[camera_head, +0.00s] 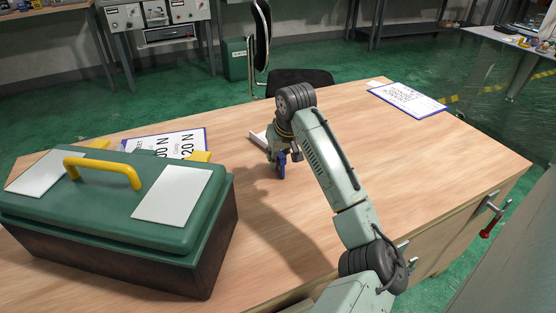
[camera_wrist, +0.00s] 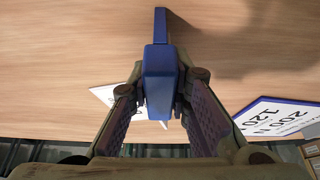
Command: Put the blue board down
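The blue board (camera_wrist: 160,75) is seen nearly edge-on in the wrist view, between the two fingers of my gripper (camera_wrist: 161,92). The fingers close in on it from both sides, so my gripper appears shut on it. In the head view my gripper (camera_head: 283,155) points down over the wooden table, and a small part of the blue board (camera_head: 281,168) shows below it. The board is upright. Whether its lower edge touches the table top (camera_head: 330,120) cannot be told.
A green toolbox (camera_head: 110,215) with a yellow handle stands at the left. A blue-edged printed sheet (camera_head: 185,143) lies partly behind it. A white item (camera_head: 258,138) lies just behind my gripper. A blue-edged clipboard (camera_head: 407,100) lies at the back right. The table's right part is clear.

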